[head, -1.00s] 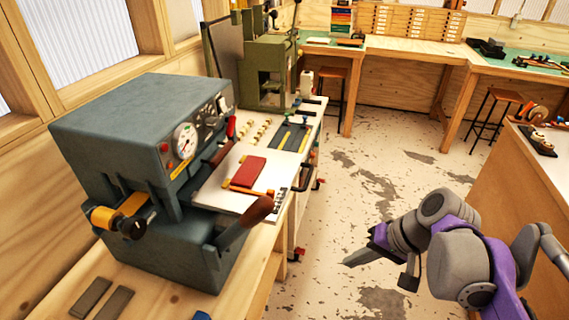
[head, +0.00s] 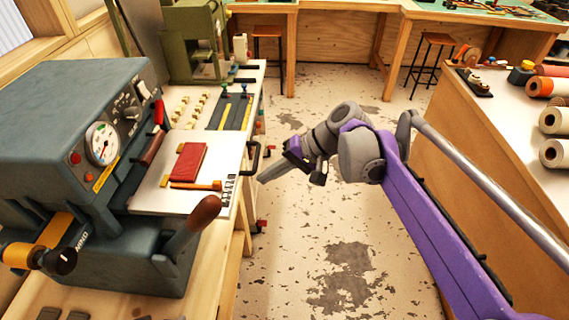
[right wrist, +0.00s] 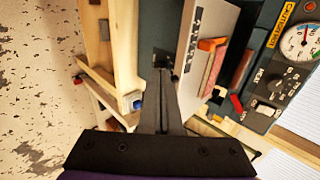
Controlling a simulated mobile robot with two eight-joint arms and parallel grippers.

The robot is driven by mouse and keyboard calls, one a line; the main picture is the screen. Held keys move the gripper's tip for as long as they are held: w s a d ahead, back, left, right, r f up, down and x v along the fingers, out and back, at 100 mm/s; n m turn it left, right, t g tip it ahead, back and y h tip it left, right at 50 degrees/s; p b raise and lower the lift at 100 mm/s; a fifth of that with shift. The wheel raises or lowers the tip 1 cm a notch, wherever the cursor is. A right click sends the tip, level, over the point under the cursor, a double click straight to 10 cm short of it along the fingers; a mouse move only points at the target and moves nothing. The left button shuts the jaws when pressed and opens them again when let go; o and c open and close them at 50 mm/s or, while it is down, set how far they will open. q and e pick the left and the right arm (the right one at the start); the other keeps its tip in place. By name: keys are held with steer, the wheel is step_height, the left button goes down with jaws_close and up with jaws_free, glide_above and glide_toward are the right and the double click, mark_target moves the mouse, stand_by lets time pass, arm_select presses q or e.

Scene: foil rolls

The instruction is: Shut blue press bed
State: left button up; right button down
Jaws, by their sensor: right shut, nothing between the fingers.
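The blue-grey press (head: 85,100) stands on the bench at the left of the head view. Its flat, pale bed (head: 150,197) sticks out of the front, bearing a red block (head: 188,161) and an orange-brown bar (head: 196,185). The bed also shows near my fingers in the right wrist view (right wrist: 196,62). My right gripper (head: 262,179) is shut and empty, its tips pointing left at the bed's outer edge with a small gap in the head view. I cannot tell whether they touch. My left gripper is not in view.
A lever with a brown knob (head: 204,212) rises at the press's near front corner. A green machine (head: 195,40) stands behind on the bench. The right counter (head: 515,110) holds several rolls. Open floor (head: 340,230) lies between bench and counter.

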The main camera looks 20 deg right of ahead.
mark_target(192, 175)
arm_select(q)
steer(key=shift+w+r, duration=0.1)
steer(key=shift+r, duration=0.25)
arm_select(e)
steer(key=shift+w+a+f, duration=0.1)
steer(key=shift+w+a, duration=0.2)
steer(key=shift+a, duration=0.4)
steer(key=shift+w+a+f, duration=0.1)
steer(key=shift+w+a, duration=0.2)
steer(key=shift+a, duration=0.35)
steer(key=shift+w+a, duration=0.3)
steer(key=shift+a, duration=0.4)
steer(key=shift+a, duration=0.1)
